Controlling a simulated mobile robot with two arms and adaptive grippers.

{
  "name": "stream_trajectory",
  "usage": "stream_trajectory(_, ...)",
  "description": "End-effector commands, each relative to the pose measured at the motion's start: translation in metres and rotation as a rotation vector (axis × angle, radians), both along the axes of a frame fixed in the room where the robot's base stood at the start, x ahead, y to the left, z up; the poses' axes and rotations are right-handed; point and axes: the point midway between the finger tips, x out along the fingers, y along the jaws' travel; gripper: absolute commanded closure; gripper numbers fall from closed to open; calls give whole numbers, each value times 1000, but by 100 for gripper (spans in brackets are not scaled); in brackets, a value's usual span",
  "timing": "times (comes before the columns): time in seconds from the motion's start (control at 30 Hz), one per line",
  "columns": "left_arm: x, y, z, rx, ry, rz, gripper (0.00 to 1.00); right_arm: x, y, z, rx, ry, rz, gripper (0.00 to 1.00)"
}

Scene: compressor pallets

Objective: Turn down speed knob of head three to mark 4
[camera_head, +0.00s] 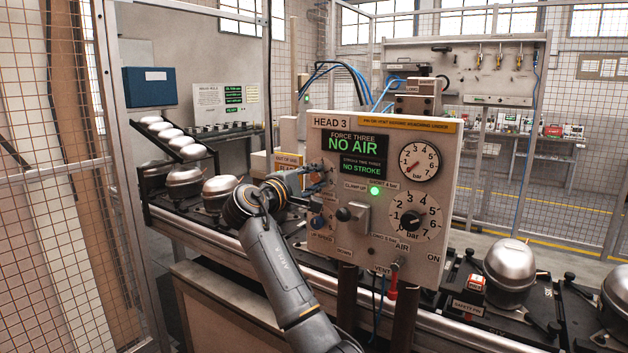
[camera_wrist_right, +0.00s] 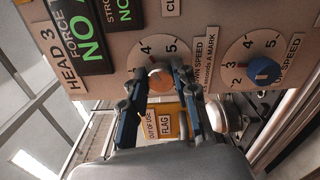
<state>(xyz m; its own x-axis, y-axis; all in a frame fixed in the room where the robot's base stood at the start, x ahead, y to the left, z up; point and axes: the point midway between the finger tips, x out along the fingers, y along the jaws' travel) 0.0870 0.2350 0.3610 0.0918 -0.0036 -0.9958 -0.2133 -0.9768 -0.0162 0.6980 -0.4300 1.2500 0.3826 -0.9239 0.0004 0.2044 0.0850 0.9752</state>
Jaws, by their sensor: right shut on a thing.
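The head 3 panel (camera_head: 330,150) stands upright in the head view. My right gripper (camera_head: 314,178) reaches its left side from the lower left. In the right wrist view my right gripper (camera_wrist_right: 159,75) has its two fingers on either side of an orange knob (camera_wrist_right: 160,80) and is shut on it. A blue up speed knob (camera_wrist_right: 263,71) sits on the neighbouring dial. My left gripper is not in view.
A dark display (camera_head: 350,155) reads "NO AIR" and "NO STROKE". A black selector (camera_head: 350,213), a green lamp (camera_head: 375,190) and two gauges share the panel. Metal compressor domes (camera_head: 509,265) stand along the conveyor. A yellow out of use flag (camera_wrist_right: 164,124) shows below the knob.

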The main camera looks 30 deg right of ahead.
Motion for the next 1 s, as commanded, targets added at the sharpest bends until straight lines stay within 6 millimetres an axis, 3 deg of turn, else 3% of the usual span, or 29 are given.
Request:
stream_trajectory(0.27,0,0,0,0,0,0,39,0,0,0,1,0,-1,100)
stream_trajectory(0.3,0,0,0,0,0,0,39,0,0,0,1,0,-1,69)
stream_trajectory(0.4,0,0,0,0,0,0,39,0,0,0,1,0,-1,49)
stream_trajectory(0.77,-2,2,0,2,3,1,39,-1,3,0,0,1,1,48)
stream_trajectory(1.0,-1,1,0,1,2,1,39,-14,38,-1,1,0,4,48)
